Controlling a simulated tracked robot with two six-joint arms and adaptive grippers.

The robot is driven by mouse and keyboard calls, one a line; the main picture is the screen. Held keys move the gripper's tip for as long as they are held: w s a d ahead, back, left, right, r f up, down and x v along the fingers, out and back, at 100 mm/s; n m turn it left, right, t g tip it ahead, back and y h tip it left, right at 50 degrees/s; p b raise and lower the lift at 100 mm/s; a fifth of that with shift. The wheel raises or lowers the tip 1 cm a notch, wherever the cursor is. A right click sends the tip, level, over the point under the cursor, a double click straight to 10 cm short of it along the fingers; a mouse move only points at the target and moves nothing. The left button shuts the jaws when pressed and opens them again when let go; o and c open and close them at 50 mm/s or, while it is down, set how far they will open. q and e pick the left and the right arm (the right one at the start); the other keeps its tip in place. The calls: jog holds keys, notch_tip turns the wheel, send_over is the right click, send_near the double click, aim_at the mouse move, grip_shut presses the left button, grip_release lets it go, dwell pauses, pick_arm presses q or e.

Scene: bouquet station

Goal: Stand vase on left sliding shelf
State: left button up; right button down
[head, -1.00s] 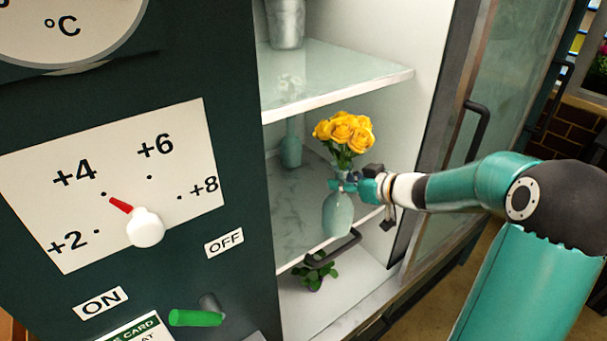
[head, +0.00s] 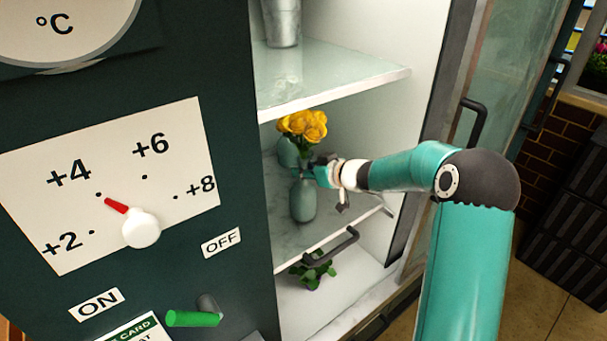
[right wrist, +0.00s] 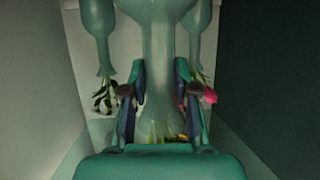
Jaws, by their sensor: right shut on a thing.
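A pale green-blue vase (head: 303,203) with yellow roses (head: 302,125) stands upright inside the open cabinet. My right gripper (head: 321,172) is shut on the vase's neck, coming from the right. In the right wrist view the vase (right wrist: 172,35) lies between both fingers (right wrist: 160,105), with yellow blooms near the palm. The vase is above the middle shelf (head: 345,222), which has a dark handle (head: 331,250) at its front edge. I cannot tell whether its base touches that shelf. My left gripper is not in view.
Another vase (head: 287,152) stands behind the roses, partly hidden. A glass upper shelf (head: 345,82) holds a metal bucket (head: 282,22) above my gripper. A leafy plant (head: 312,272) is below the middle shelf. The open glass door (head: 500,75) is at the right.

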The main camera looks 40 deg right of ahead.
dwell(0.3)
jog(key=c, duration=1.3)
grip_release()
jog(key=shift+f, duration=0.25)
jog(key=shift+c, duration=0.2)
jog(key=o, duration=0.5)
jog(key=shift+s, duration=0.1)
jog(key=shift+c, duration=0.2)
jog(key=shift+r, duration=0.1)
jog(key=shift+r, duration=0.1)
jog(key=p+v, duration=0.1)
jog(key=v, duration=1.1)
jog(key=shift+a, duration=0.1)
